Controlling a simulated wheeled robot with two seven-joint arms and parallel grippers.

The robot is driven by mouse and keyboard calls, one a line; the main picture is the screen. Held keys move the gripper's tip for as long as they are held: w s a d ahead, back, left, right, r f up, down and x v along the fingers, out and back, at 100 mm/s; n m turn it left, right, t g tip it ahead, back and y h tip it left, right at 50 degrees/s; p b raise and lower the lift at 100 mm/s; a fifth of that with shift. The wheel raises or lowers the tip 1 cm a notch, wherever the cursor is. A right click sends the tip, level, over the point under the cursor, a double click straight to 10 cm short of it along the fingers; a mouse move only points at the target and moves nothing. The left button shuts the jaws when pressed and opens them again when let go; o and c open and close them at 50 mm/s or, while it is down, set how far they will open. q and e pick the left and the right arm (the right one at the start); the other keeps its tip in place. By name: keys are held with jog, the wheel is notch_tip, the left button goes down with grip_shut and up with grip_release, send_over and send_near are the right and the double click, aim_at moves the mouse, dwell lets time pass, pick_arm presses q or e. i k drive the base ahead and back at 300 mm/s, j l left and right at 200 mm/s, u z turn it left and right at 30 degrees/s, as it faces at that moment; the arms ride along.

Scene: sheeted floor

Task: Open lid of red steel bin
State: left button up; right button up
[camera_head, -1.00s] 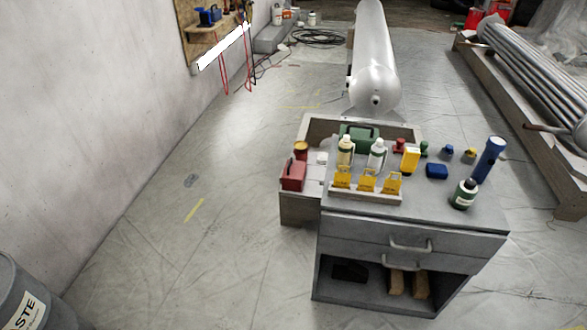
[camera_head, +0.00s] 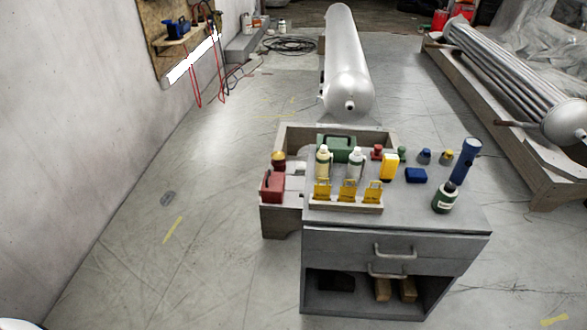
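I cannot make out a red steel bin with a lid for certain. A small red box (camera_head: 272,186) stands at the left end of the low wooden crate (camera_head: 292,135). Red objects (camera_head: 437,35) stand far off at the top right, too small to tell what they are. Neither of my grippers is in view.
A grey cabinet (camera_head: 420,245) with a drawer and an open shelf stands ahead, bottles and yellow tags on top. A silver tank (camera_head: 347,70) lies behind it. A pipe bundle on a wooden frame (camera_head: 545,180) is at the right.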

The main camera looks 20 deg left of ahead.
aim_at(273, 182)
jog(key=i+j+z, duration=0.25)
jog(key=j, duration=0.4)
jog(key=i+j+z, duration=0.25)
jog(key=j, duration=0.5)
jog(key=i+j+z, duration=0.15)
jog(key=j, duration=0.25)
jog(key=i, duration=0.1)
